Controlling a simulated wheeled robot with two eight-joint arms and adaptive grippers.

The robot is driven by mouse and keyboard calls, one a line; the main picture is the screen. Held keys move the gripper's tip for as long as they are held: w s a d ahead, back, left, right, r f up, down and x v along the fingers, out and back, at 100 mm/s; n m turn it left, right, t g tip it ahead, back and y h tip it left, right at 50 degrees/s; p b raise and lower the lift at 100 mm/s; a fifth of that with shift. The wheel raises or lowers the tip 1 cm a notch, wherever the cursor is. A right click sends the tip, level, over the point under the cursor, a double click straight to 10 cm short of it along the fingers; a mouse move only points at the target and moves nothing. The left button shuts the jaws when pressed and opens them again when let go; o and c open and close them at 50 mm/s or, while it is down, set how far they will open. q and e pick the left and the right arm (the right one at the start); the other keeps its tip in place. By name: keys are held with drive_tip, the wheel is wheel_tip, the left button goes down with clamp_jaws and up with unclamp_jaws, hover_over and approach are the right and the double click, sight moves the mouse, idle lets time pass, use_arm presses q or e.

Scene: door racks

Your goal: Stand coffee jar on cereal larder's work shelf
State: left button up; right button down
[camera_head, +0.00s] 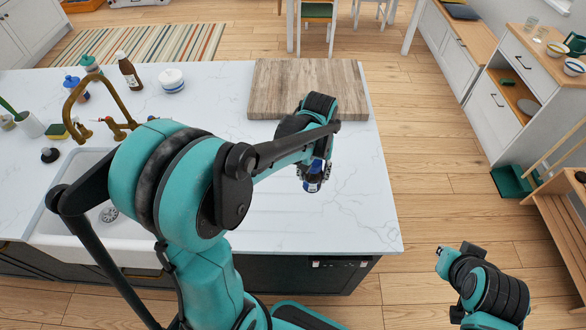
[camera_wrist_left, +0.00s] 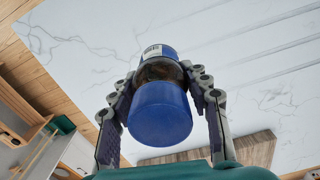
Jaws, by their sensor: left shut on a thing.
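The coffee jar (camera_wrist_left: 160,105) has a blue lid, a dark brown middle and a blue and white label. My left gripper (camera_head: 314,176) is shut on the jar, with a finger on each side of it, as the left wrist view (camera_wrist_left: 161,92) shows. In the head view the jar (camera_head: 312,186) shows below the gripper, over the white counter. I cannot tell whether it touches the counter. My right arm shows at the lower right, but its fingertips cannot be made out. I cannot tell which furniture is the cereal larder.
A wooden board (camera_head: 305,85) lies on the white counter (camera_head: 350,220). A sink (camera_head: 75,220), brown bottle (camera_head: 129,72) and lidded white pot (camera_head: 171,80) are at the left.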

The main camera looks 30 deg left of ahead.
use_arm(q)
drive_tip(key=shift+w+a+f+b, duration=0.15)
drive_tip(key=shift+a+f+b, duration=0.45)
drive_tip(key=shift+a+f, duration=2)
drive_tip(key=shift+w+a+f+b, duration=0.15)
drive_tip(key=shift+a+f+b, duration=0.4)
drive_tip(key=shift+a+f, duration=2.05)
drive_tip(key=shift+f, duration=0.1)
drive_tip(key=o, duration=1.3)
